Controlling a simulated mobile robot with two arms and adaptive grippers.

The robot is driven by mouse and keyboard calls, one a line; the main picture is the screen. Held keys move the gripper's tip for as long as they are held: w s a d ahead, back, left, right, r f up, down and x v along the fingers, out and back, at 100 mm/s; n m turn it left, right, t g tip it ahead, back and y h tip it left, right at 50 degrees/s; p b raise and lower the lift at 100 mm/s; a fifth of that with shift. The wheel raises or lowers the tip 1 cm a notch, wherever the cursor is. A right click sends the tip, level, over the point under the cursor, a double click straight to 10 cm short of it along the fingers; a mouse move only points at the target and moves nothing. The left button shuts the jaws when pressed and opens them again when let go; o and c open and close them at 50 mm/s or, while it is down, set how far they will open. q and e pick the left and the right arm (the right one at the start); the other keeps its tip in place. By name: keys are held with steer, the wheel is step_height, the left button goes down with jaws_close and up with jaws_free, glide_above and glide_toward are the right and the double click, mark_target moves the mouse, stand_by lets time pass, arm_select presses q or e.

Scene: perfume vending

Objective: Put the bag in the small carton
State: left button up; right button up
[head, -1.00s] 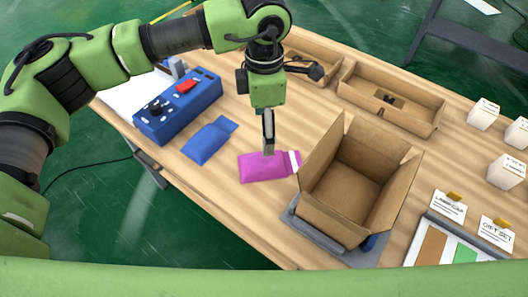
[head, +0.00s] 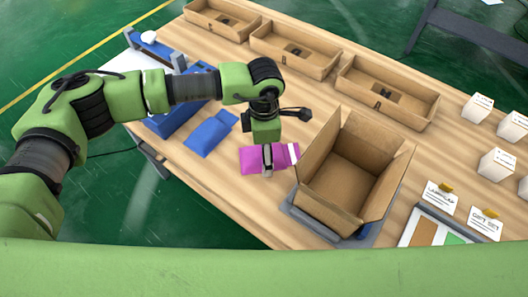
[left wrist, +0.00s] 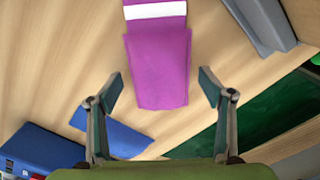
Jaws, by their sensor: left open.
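A magenta bag (head: 252,160) with a white band lies flat on the table, left of the open carton. In the left wrist view the bag (left wrist: 158,65) lies lengthwise between my fingers, its near end at fingertip level. My left gripper (head: 267,170) points down over the bag; its fingers (left wrist: 160,88) are open on either side and hold nothing. A blue bag (head: 209,133) lies left of the magenta one. The open brown carton (head: 347,180) stands with raised flaps on a grey platform and looks empty inside. My right gripper is out of view.
Shallow cardboard trays (head: 392,115) line the back edge. A blue device (head: 172,120) sits at the left. Several small white boxes (head: 497,165) and label cards (head: 440,197) are at the right. Bare table lies in front of the magenta bag.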

arm_select(q)
steer(key=c, duration=1.4)
steer(key=shift+o, duration=0.2)
